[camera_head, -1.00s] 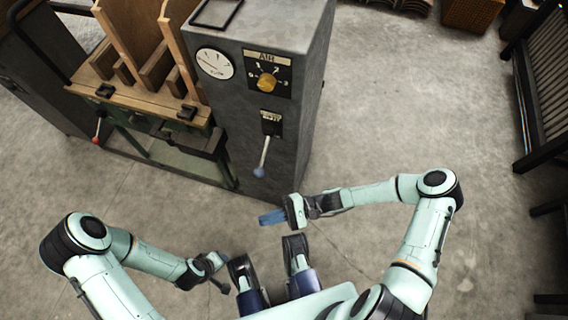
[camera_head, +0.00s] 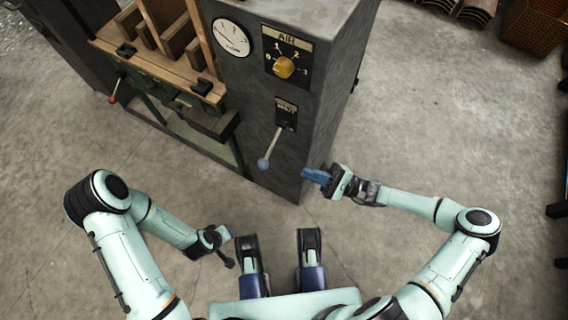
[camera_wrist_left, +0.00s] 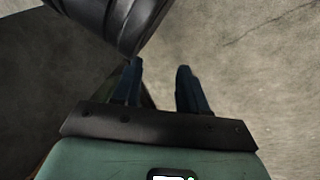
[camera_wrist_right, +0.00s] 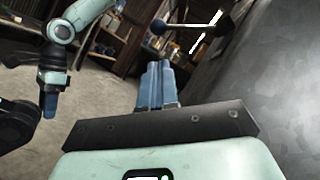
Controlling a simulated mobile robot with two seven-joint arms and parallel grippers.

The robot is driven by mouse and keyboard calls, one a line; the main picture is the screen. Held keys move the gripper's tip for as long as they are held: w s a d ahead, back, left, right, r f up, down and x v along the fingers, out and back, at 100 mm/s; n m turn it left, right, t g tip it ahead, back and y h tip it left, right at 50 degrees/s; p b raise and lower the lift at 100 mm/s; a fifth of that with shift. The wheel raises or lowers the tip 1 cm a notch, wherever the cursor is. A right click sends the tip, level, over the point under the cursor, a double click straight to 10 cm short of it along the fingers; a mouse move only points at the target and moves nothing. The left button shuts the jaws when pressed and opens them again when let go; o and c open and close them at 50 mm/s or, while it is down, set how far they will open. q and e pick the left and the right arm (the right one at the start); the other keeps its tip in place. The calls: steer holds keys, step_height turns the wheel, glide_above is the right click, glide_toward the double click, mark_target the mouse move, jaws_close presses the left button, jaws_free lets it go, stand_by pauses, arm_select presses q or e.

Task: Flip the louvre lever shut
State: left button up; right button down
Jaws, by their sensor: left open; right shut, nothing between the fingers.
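The louvre lever (camera_head: 272,148) is a metal rod with a blue-grey ball at its end, on the front of the grey cabinet (camera_head: 325,100) under a small dark label plate. It hangs down, tilted to the lower left. My right gripper (camera_head: 308,174) is shut and empty, to the right of the ball and apart from it. In the right wrist view a dark ball on a rod (camera_wrist_right: 160,27) shows beyond the shut blue fingers (camera_wrist_right: 155,75). My left gripper (camera_head: 231,236) is low and left of the lever, well apart from it; the left wrist view shows its fingers open and empty (camera_wrist_left: 158,75).
Above the lever are a yellow air knob (camera_head: 284,68) and a round gauge (camera_head: 231,37). A wooden bench with a red-tipped lever (camera_head: 112,99) stands to the left. Open concrete floor (camera_head: 440,130) lies to the right.

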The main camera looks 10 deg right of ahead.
mark_target(271, 147)
arm_select(q)
steer(key=shift+s+a+f+g+b, duration=0.1)
steer(key=shift+s+f+g+b, duration=0.35)
steer(key=shift+s+f, duration=0.55)
arm_select(e)
steer(key=x, duration=1)
arm_select(q)
steer(key=shift+r, duration=0.1)
